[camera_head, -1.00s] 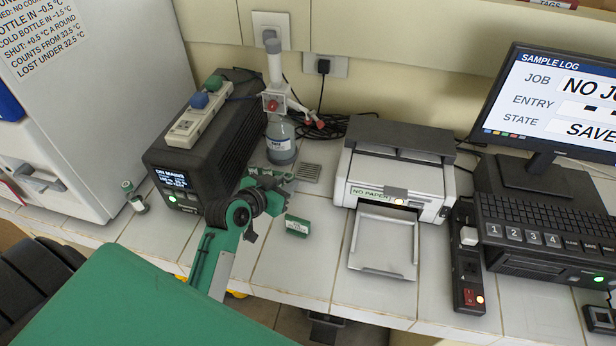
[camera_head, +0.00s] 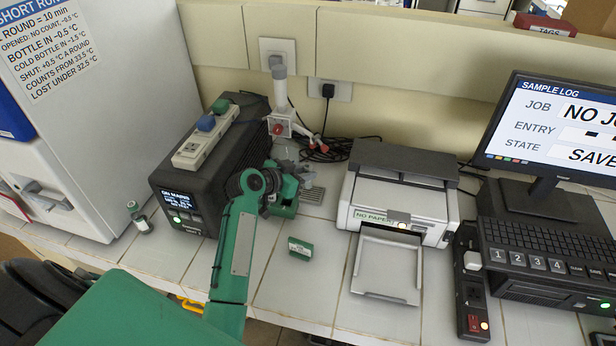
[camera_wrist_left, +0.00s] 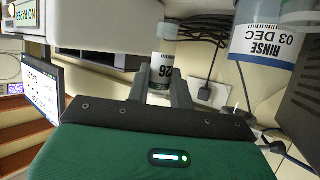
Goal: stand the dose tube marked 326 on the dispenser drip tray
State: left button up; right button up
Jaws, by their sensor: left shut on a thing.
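My left gripper (camera_head: 286,190) is at the dispenser (camera_head: 281,118), in front of its bottle, which it mostly hides in the head view. The left wrist view shows the gripper (camera_wrist_left: 161,82) shut on the dose tube (camera_wrist_left: 164,52), a small clear tube with a white label; only "26" of its number reads. The tube is not distinguishable in the head view. The grey slotted drip tray (camera_head: 312,195) shows just right of the gripper, partly covered by it. I cannot tell whether the tube touches the tray. My right gripper is not in view.
The rinse bottle (camera_wrist_left: 262,45) is close by in the wrist view. A black power unit (camera_head: 205,165) stands left of the arm. A small green box (camera_head: 300,248) lies in front, the printer (camera_head: 400,195) is to the right. A small vial (camera_head: 139,217) stands at left.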

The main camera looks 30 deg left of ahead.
pick_arm(q)
jog(key=w+f, duration=0.1)
jog(key=f, duration=0.1)
jog(key=w+f+p, duration=0.1)
jog(key=f, duration=0.1)
jog(key=w+f+p, duration=0.1)
jog(key=w+f, duration=0.1)
jog(key=shift+w+a+f, duration=0.1)
jog(key=shift+a+f, duration=0.3)
jog(key=shift+f, duration=0.15)
jog(key=shift+f, duration=0.2)
jog(key=o, duration=0.9)
jog(key=shift+o, duration=0.2)
jog(key=shift+r, duration=0.1)
